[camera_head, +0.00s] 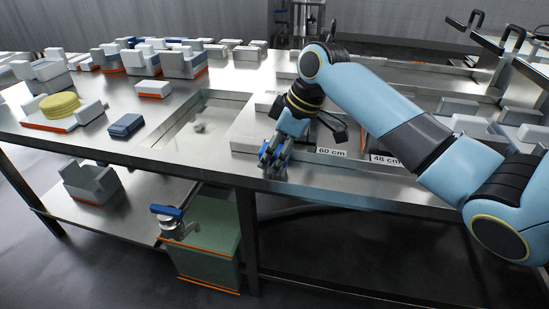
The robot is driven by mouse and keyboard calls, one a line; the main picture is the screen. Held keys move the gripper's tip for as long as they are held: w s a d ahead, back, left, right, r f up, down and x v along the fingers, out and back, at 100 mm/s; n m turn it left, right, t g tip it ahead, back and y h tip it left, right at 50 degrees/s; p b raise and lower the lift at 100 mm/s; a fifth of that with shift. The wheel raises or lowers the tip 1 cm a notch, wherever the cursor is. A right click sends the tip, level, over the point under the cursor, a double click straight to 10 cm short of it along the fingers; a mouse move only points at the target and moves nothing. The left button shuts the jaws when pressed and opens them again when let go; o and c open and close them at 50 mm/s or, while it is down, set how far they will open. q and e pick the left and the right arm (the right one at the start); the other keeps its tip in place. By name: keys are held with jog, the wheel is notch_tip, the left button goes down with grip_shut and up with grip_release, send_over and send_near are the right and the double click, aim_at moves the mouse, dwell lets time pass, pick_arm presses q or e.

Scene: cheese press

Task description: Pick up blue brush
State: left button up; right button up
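My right gripper (275,158) reaches down to the front edge of the steel table, right of the sunken basin. Its fingers are small and dark, and I cannot tell whether they are open or shut. A small bright blue piece (264,149) shows at the fingers; it may be part of the blue brush, but its shape is mostly hidden. A dark blue block-like item (126,124) lies flat on the table at left, well apart from the gripper; I cannot tell whether it has bristles. My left gripper is not in view.
A sunken basin (188,137) lies left of the gripper. White blocks labelled 60 cm (331,153) and 48 cm (384,160) stand to the right. Yellow discs (59,104) and several white moulds sit at left. Below, a blue-handled metal fitting (168,210) is above a green bin (204,262).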

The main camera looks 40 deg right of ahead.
aim_at(278, 150)
jog(key=shift+c, duration=1.2)
jog(key=shift+r, duration=0.6)
jog(key=v, duration=0.1)
jog(key=p+v, duration=0.1)
jog(key=v, duration=0.1)
jog(key=shift+s+a+r+p, duration=0.1)
jog(key=shift+a+r+p, duration=0.15)
jog(key=shift+r+p, duration=0.2)
jog(key=s+r+p, duration=0.1)
jog(key=s+r, duration=0.2)
jog(key=s, duration=0.2)
jog(key=s+d+r+p, duration=0.1)
jog(key=s+r+p, duration=0.1)
jog(key=s, duration=0.3)
jog(key=shift+s+r, duration=0.25)
jog(key=shift+r, duration=0.3)
